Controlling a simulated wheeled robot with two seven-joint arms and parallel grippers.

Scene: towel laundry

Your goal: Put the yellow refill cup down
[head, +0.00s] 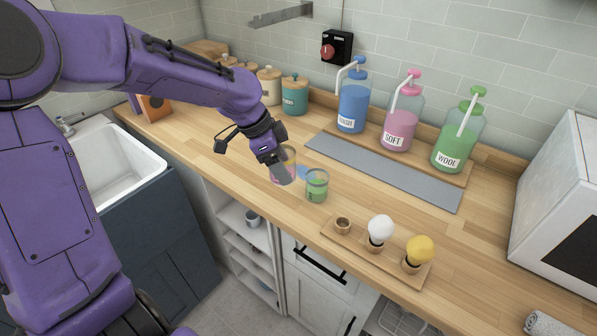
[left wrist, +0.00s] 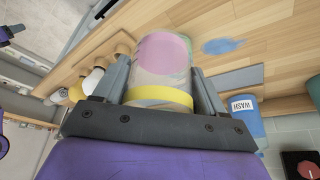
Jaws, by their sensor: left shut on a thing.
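The yellow refill cup is a clear cup with a yellow band; in the head view it (head: 289,153) is partly hidden behind my left gripper (head: 279,171). In the left wrist view the cup (left wrist: 160,85) sits between both fingers, with the yellow band near the gripper and pink showing at its far end. My left gripper (left wrist: 160,97) is shut on it, over the counter (head: 240,207). I cannot tell whether its base touches the counter.
A clear cup with green (head: 316,186) stands close to the right, by a blue patch (head: 302,172). A grey mat (head: 385,171) lies before the WASH (head: 353,105), SOFT (head: 399,130) and WOOL (head: 455,150) bottles.

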